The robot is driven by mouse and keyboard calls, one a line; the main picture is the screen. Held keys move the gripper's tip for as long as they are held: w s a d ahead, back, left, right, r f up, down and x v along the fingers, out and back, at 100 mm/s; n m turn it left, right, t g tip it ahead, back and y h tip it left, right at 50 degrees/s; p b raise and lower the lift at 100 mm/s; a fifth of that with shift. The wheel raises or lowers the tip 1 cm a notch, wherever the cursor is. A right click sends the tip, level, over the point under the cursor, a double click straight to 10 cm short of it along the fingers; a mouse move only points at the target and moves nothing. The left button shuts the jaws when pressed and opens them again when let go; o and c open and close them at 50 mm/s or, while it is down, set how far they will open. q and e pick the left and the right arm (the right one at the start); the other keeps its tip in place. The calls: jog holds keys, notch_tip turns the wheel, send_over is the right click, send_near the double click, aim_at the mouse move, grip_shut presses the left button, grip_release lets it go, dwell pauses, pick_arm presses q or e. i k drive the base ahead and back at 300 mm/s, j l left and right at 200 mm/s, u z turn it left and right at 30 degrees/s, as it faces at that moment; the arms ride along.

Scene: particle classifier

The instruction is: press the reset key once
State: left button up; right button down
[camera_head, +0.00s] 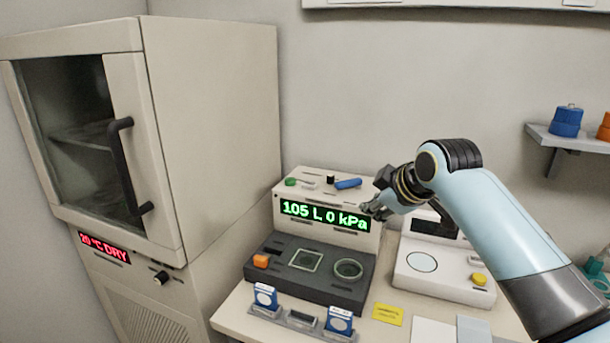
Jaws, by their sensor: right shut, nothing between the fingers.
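The particle classifier (312,270) stands on the bench, with a dark base and a light back panel. Its green display (324,215) reads "105 L 0 kPa". A green button (291,182), a small black knob (330,179) and a blue lever-like part (348,184) sit on its top. An orange key (261,261) is on the left of the dark base; I cannot read which control is the reset key. My right gripper (370,210) is shut and empty, at the right end of the display; whether it touches the panel is unclear. My left gripper is out of view.
A drying cabinet (210,130) with a black handle fills the left. A white balance-like device (445,275) with a yellow key (479,279) stands to the right, partly behind my arm.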

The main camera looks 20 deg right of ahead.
aim_at(307, 184)
jog(key=i+j, duration=0.1)
jog(key=i, duration=1.15)
